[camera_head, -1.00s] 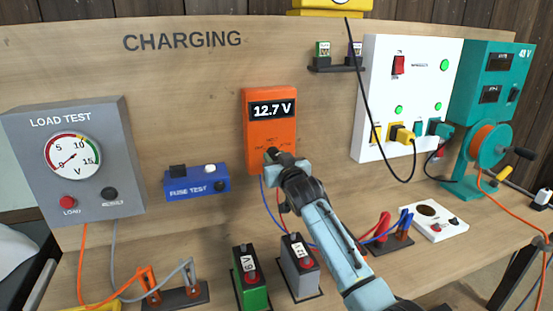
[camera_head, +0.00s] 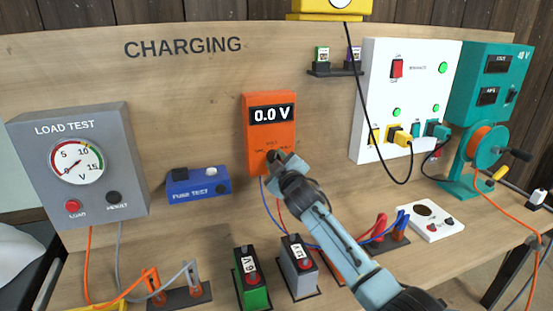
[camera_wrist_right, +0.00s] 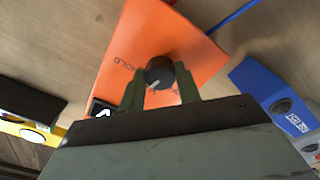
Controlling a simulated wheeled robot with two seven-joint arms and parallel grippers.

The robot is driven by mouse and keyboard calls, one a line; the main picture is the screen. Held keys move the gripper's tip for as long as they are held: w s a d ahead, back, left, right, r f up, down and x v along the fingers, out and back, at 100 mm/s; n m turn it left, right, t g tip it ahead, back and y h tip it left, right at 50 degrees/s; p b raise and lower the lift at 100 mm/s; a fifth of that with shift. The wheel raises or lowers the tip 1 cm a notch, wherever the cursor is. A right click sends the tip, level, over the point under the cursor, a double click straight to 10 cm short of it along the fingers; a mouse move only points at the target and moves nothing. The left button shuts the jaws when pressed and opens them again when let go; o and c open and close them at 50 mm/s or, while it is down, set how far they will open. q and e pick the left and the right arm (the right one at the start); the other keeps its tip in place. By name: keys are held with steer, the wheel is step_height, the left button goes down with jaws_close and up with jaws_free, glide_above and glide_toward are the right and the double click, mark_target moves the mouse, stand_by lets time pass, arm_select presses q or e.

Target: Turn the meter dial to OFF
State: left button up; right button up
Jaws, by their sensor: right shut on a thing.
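The orange meter (camera_head: 257,139) hangs on the upright wooden board, and its screen (camera_head: 270,114) reads 0.0 V. Its black dial (camera_wrist_right: 160,71) shows in the wrist view, with a white mark towards the lower left and the word HOLD on the casing nearby. An OFF label cannot be made out. My right gripper (camera_head: 275,158) reaches up to the meter's lower part. In the wrist view its two fingers (camera_wrist_right: 160,84) are on either side of the dial, shut on it. In the head view the gripper covers the dial. My left gripper is not in view.
A blue fuse tester (camera_head: 199,188) and a grey load tester (camera_head: 75,160) are to the left. A green battery (camera_head: 252,282) and a grey battery (camera_head: 299,268) stand below the meter. A white socket panel (camera_head: 410,90) is to the right. Cables run below the meter.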

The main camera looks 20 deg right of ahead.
steer(key=shift+r+n+p, duration=0.1)
steer(key=shift+n+p, duration=1.6)
steer(key=shift+n, duration=5.6)
steer(key=o, duration=1)
steer(key=shift+s, duration=0.1)
steer(key=s, duration=0.4)
steer(key=s+p, duration=0.1)
steer(key=s, duration=0.8)
steer(key=shift+s+d, duration=0.1)
steer(key=shift+d, duration=0.15)
